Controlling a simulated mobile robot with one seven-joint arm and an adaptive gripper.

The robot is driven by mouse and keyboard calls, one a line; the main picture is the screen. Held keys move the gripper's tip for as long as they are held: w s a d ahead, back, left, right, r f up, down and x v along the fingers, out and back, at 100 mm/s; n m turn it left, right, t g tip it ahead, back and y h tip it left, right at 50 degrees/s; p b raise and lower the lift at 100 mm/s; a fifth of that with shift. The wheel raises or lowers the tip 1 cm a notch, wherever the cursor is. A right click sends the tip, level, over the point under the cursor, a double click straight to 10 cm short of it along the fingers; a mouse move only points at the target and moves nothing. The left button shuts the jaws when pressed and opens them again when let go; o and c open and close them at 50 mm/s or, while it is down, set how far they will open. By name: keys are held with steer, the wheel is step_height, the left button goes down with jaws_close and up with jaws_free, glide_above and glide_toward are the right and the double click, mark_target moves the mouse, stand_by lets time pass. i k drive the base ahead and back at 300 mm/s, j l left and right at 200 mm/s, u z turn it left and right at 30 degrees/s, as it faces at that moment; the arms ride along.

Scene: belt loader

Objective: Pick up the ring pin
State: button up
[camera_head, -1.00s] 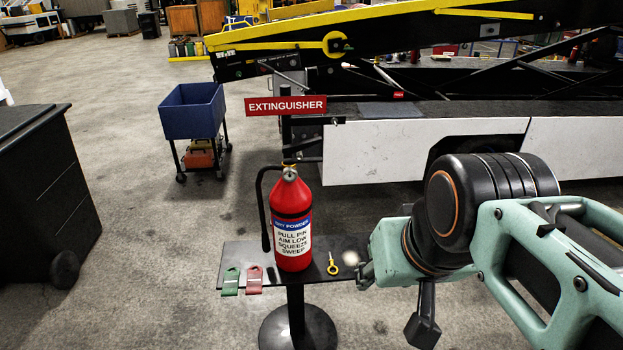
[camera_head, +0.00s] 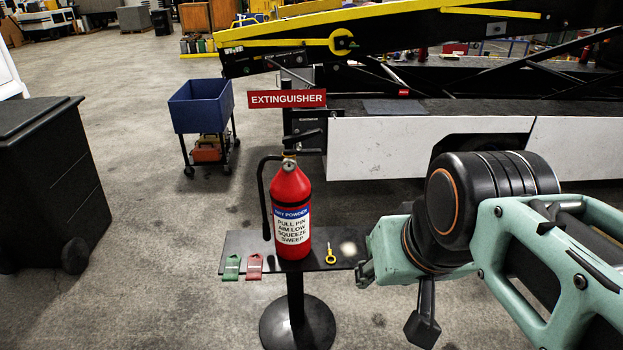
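The ring pin (camera_head: 330,257), small and yellow with a ring end, lies on the black stand shelf (camera_head: 345,246), just right of the red fire extinguisher (camera_head: 290,205). The extinguisher stands upright on the shelf with its black hose on its left side. My gripper (camera_head: 366,272) is at the end of the teal arm, to the right of the pin near the shelf's right end, apart from the pin. Its fingers are small and mostly hidden by the wrist, so I cannot tell their opening.
A green tag (camera_head: 231,267) and a red tag (camera_head: 254,266) hang at the shelf's front left. A red extinguisher sign (camera_head: 287,98) is behind. A black bin (camera_head: 45,190) stands left, a blue cart (camera_head: 201,107) behind, and the belt loader (camera_head: 430,145) at back right.

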mark_target(330, 251)
steer(key=k, duration=0.45)
steer(key=i+j, duration=0.3)
steer(key=i, duration=0.15)
steer(key=i+j, duration=0.25)
steer(key=i, duration=0.15)
steer(key=z, duration=0.15)
steer(key=l, duration=0.15)
steer(key=k+l+u, duration=0.15)
steer(key=l, duration=0.25)
steer(key=i, duration=0.55)
steer(key=i+l, duration=0.25)
steer(key=i, duration=0.15)
